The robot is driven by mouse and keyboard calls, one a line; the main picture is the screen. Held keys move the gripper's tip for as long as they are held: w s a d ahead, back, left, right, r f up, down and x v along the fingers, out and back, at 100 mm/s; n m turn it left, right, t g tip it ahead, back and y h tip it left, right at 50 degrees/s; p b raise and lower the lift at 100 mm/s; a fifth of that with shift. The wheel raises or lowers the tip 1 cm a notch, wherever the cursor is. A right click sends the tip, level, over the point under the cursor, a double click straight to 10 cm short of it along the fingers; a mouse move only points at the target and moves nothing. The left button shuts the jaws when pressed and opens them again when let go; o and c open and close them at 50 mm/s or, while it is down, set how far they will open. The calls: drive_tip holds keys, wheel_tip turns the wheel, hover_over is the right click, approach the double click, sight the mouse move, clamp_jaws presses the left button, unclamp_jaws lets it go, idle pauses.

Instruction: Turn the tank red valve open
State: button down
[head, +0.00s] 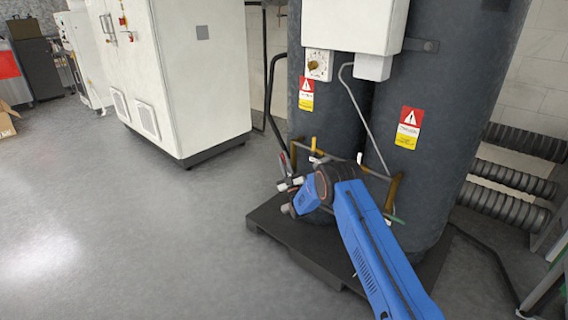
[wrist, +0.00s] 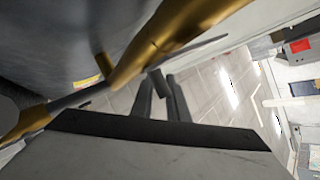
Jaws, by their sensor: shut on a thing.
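The two dark grey tanks (head: 440,130) stand on a black base, with brass and grey pipework low on their front. A small dark red handle (head: 284,160), which looks like the valve handle, shows at the left end of this pipework. My gripper (head: 288,187) is at that left end, just below the handle. In the wrist view my gripper's dark fingers (wrist: 161,82) are close together beside a large brass pipe (wrist: 175,45). They are shut on the valve, but the contact itself is mostly hidden, and the handle's angle is hard to tell.
The black base (head: 290,245) sticks out around the tanks. A white cabinet (head: 200,80) stands to the left behind, and ribbed grey hoses (head: 510,175) lie at the right by the wall. The floor (head: 120,220) at the left is clear.

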drive_tip(key=shift+s+d+m, duration=0.1)
drive_tip(key=shift+m, duration=0.3)
drive_tip(key=c, duration=1.7)
unclamp_jaws()
drive_tip(key=shift+r, duration=0.1)
drive_tip(key=shift+n, duration=0.3)
